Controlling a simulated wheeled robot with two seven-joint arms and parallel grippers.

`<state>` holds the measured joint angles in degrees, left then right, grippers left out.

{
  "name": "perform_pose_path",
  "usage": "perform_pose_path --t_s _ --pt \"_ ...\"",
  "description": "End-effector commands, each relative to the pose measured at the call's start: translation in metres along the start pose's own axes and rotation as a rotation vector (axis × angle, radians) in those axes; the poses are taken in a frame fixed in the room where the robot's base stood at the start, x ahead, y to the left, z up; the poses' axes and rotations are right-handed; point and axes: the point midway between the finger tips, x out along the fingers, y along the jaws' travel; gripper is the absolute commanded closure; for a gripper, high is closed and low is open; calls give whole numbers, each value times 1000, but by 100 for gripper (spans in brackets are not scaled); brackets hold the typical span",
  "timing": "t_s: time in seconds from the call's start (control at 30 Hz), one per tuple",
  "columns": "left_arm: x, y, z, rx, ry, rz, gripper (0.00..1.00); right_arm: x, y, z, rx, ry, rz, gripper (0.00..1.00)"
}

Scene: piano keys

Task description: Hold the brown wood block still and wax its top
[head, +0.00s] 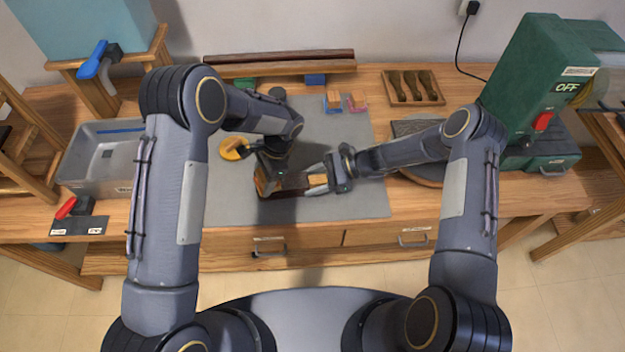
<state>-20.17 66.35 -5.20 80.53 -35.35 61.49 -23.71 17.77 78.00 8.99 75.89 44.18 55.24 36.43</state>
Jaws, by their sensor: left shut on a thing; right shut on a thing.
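The brown wood block (290,191) lies on the grey mat (350,207), mostly hidden by my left gripper, with a dark reddish-brown part showing. My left gripper (266,178) points down over its left part and is shut on it. My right gripper (318,181) comes in from the right and is shut on a small tan block (317,182), close to the brown block's right end. I cannot tell whether the tan block touches the brown one. A round yellow tin or pad (232,148) sits on the mat, left of my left gripper.
Two small tan blocks with blue (333,101) and pink (357,101) bases stand at the mat's back. A wooden tool tray (412,88) is behind right, a green machine (540,75) at right, a grey bin (103,158) at left. The mat's front right is clear.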

Motion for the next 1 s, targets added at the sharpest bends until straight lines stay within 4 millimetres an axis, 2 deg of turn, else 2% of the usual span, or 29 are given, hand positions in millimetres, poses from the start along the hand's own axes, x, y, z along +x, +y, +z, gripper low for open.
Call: perform_pose_path --t_s 0.1,0.33,0.73,1.0 --pt "8 -2 9 -2 -6 4 63 0 2 -3 2 3 4 75" --pt "7 -2 11 -1 -9 4 63 0 2 -3 1 3 4 75" --pt "-6 6 -14 1 -4 3 63 0 2 -2 0 3 4 75" --pt "-9 9 -22 -1 -4 3 63 0 2 -2 1 3 3 75"
